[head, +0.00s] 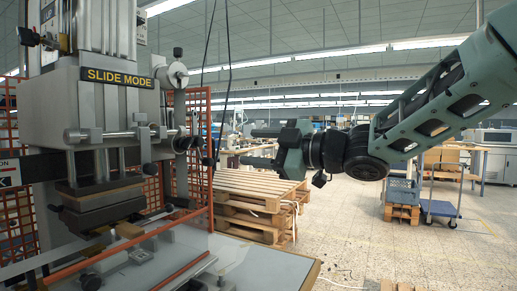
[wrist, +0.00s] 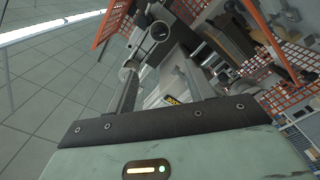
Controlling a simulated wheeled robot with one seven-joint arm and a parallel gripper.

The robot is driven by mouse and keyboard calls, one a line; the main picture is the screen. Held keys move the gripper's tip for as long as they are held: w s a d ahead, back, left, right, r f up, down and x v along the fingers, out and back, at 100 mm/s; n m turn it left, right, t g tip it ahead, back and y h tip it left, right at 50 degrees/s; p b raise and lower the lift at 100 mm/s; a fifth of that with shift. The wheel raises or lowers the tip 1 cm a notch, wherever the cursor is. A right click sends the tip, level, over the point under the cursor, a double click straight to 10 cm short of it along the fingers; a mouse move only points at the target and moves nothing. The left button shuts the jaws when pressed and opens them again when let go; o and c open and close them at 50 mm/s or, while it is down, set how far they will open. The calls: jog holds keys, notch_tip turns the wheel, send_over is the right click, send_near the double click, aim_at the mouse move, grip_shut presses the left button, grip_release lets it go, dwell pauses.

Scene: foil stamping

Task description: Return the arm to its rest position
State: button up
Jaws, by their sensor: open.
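My gripper (head: 262,147) is raised in the middle of the head view, pointing left toward the stamping press (head: 95,105). Its two fingers are apart, with nothing between them. A gap of air separates the fingertips from the press. My arm (head: 435,105) reaches in from the upper right.
Stacked wooden pallets (head: 250,195) stand on the floor behind my gripper. An orange mesh guard (head: 200,150) borders the press, above a pale worktable (head: 245,262). A blue cart (head: 440,208) stands at the right. The tiled floor (head: 345,225) between is mostly clear.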

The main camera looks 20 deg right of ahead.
jog(key=s+a+f+m+g+h+p, duration=0.1)
jog(key=s+f+m+g+h, duration=0.15)
jog(key=f, duration=0.35)
jog(key=s+a+f+m+g+h+p, duration=0.1)
jog(key=s+f+m+h, duration=0.25)
jog(key=f, duration=0.25)
jog(key=s+a+f+m+g+h, duration=0.1)
jog(key=s+a+f+m+h, duration=0.1)
jog(key=s+f+m+h, duration=0.3)
jog(key=s+d+f+g, duration=0.1)
jog(key=s+f+g, duration=0.3)
jog(key=s, duration=0.5)
jog(key=s+d+f+g+h+p, duration=0.1)
jog(key=s+f+g, duration=0.3)
jog(key=s, duration=0.6)
jog(key=shift+f, duration=0.55)
